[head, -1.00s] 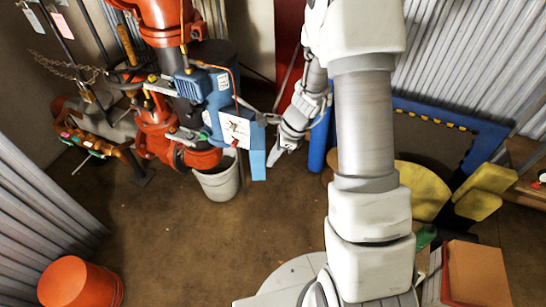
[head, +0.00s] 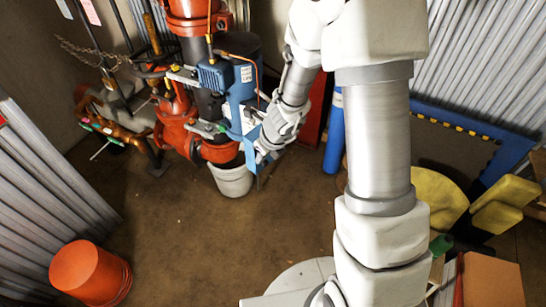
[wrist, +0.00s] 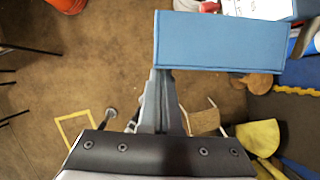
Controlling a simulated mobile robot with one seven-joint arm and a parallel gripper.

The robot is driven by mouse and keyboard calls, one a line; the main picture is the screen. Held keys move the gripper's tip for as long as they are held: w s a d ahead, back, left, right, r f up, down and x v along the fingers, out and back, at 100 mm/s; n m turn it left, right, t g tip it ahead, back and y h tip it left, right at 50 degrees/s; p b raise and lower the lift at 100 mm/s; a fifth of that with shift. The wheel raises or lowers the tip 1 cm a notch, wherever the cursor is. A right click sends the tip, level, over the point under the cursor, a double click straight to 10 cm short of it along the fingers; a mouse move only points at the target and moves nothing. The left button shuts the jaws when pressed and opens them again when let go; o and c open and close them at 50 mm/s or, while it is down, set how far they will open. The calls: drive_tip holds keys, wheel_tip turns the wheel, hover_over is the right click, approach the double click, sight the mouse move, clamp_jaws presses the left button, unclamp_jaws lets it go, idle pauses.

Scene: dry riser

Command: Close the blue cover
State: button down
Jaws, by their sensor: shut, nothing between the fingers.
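The blue cover (head: 235,118) is on the blue box of the red pipe assembly, left of my arm in the head view. My gripper (head: 262,160) is right in front of its right side and hides part of it. In the wrist view the cover (wrist: 222,42) is a wide flat blue panel across the top right. My gripper's fingers (wrist: 160,80) are together, with nothing between them, and their tips reach the panel's lower left edge. I cannot tell whether they touch it, or how far the cover stands open.
A blue motor (head: 214,75) and red pipes (head: 178,115) stand beside the cover. A grey bucket (head: 232,180) is below it. A blue cylinder (head: 335,135) stands to the right. An orange bucket (head: 90,272) is at the lower left. The floor between is clear.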

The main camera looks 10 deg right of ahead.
sight(247, 152)
drive_tip(key=shift+w+a+m+t+h+p, duration=0.1)
drive_tip(key=shift+w+a+m+h+p, duration=0.2)
drive_tip(key=shift+a+m, duration=0.35)
drive_tip(key=shift+w+a+m+t+h+p, duration=0.1)
drive_tip(key=shift+w+a+m+h, duration=0.05)
drive_tip(key=shift+w+a+m, duration=0.4)
drive_tip(key=shift+w+a+m+t+h+p, duration=0.1)
drive_tip(key=shift+w+a+m+h+p, duration=0.15)
drive_tip(key=shift+a+m, duration=0.4)
drive_tip(key=w+a+m+h+p, duration=0.3)
drive_tip(key=w+m+p, duration=0.3)
drive_tip(key=w+m, duration=0.2)
drive_tip(key=shift+w+a+m, duration=0.15)
drive_tip(key=shift+a+m, duration=0.25)
drive_tip(key=shift+m, duration=0.25)
